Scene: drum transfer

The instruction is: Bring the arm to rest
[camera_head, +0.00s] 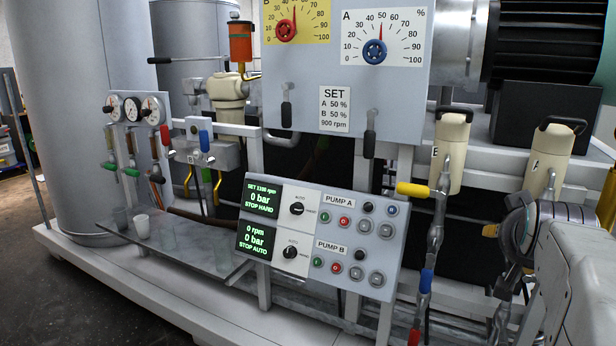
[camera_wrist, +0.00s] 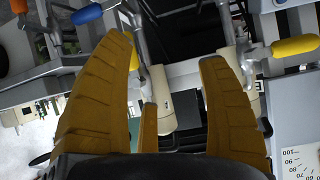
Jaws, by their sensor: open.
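In the head view my arm (camera_head: 575,275) reaches in from the lower right edge, in front of the pump frame. I cannot clearly make out the fingers in the head view.
Two cream canisters with black handles, one at left (camera_head: 450,150) and one at right (camera_head: 553,155), stand near my arm. A yellow valve handle (camera_head: 412,190) and a blue one (camera_head: 427,281) are close. The pump control panel (camera_head: 320,236) is left of my arm. A shelf (camera_head: 190,250) holds a white cup (camera_head: 142,225).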

